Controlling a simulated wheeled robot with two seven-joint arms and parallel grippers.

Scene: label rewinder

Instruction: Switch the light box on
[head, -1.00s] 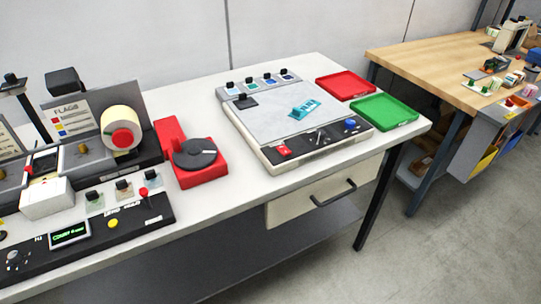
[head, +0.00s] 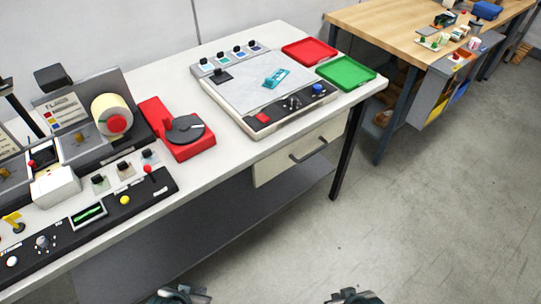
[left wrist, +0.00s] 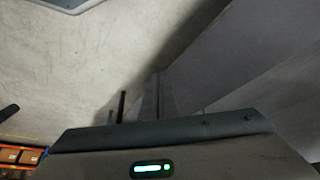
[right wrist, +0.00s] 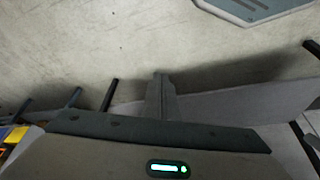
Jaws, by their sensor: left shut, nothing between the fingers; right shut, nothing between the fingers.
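The light box (head: 247,92) is a low white case with a pale grey top on the white table. Its dark front strip carries a red switch (head: 262,118), small knobs (head: 292,103) and a blue knob (head: 319,88). A small teal piece (head: 276,78) lies on its top. I cannot tell whether it is lit. My left gripper (head: 182,292) and right gripper (head: 352,296) show at the bottom edge of the head view, well in front of the table and apart from the box. Both are shut and empty; the closed fingers show in the left wrist view (left wrist: 156,95) and right wrist view (right wrist: 160,95).
A red tray (head: 309,51) and a green tray (head: 346,73) lie right of the box. A red base with a black disc (head: 185,130) stands left of it, then the label machine (head: 112,116). A drawer (head: 300,150) hangs below. Open floor lies in front.

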